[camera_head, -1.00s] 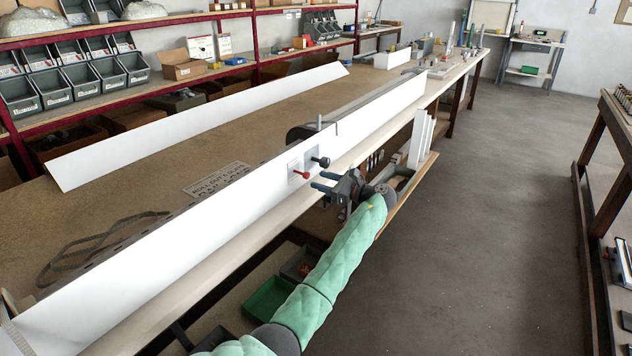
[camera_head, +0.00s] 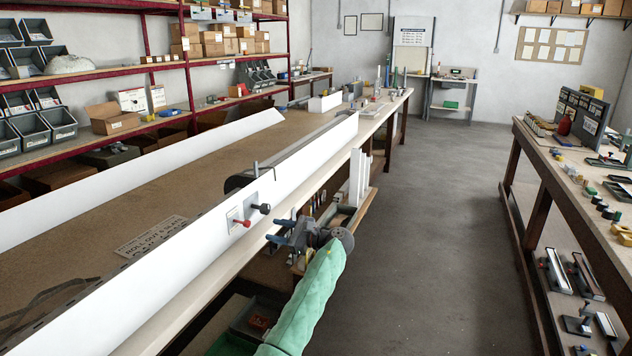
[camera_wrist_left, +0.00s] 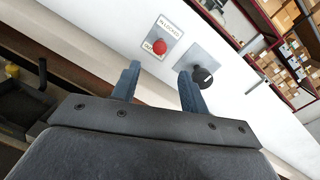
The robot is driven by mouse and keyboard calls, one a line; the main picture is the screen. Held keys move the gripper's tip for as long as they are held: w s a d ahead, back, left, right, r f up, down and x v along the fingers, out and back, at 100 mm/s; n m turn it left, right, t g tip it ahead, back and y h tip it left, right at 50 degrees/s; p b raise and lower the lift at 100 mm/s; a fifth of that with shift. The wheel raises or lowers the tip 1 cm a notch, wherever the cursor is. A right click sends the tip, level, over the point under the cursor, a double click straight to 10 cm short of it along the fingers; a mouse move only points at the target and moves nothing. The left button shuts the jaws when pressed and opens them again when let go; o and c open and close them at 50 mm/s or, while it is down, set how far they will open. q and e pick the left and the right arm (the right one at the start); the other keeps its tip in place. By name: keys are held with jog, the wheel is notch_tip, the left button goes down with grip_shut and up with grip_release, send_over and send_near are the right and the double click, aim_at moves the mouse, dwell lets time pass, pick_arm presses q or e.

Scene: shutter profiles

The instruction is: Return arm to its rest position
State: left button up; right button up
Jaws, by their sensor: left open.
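My left gripper (camera_head: 273,231), on the green-sleeved arm, is open and empty in the head view. It is at the near face of the long white profile (camera_head: 190,257), just right of a red knob (camera_head: 242,223) and a black knob (camera_head: 263,208). In the left wrist view the two blue fingers (camera_wrist_left: 159,72) are apart with nothing between them. Beyond them are the red knob (camera_wrist_left: 159,47) on a labelled plate and the black knob (camera_wrist_left: 203,76) on a grey plate. The fingers appear clear of both knobs. My right gripper is not in view.
The long workbench (camera_head: 215,165) carries a second white profile (camera_head: 130,165) behind. White upright pieces (camera_head: 359,178) stand just beyond my gripper. A second bench (camera_head: 570,165) with tools stands at the right. The grey floor (camera_head: 430,210) between is clear.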

pick_arm(q)
jog(key=s+d+r+n+t+h, duration=0.1)
jog(key=d+r+n+t+h, duration=0.4)
jog(key=n+h, duration=0.5)
jog(key=s+d+f+n+h, duration=0.15)
jog(key=s+n+h, duration=0.25)
jog(key=s, duration=0.5)
jog(key=s+a+f+g+h, duration=0.1)
jog(key=s+f+g, duration=0.1)
jog(key=s+f, duration=0.8)
jog(key=s+a+f+g+h, duration=0.1)
jog(key=s+f, duration=0.9)
jog(key=s, duration=1.5)
jog(key=s+a+f+g+h, duration=0.2)
jog(key=s+f, duration=0.9)
jog(key=s, duration=0.6)
jog(key=g+h, duration=0.1)
jog(key=g, duration=0.1)
jog(key=shift+s+g, duration=0.35)
jog(key=shift+g, duration=0.05)
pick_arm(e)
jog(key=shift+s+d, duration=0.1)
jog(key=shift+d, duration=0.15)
pick_arm(q)
jog(key=shift+f, duration=0.1)
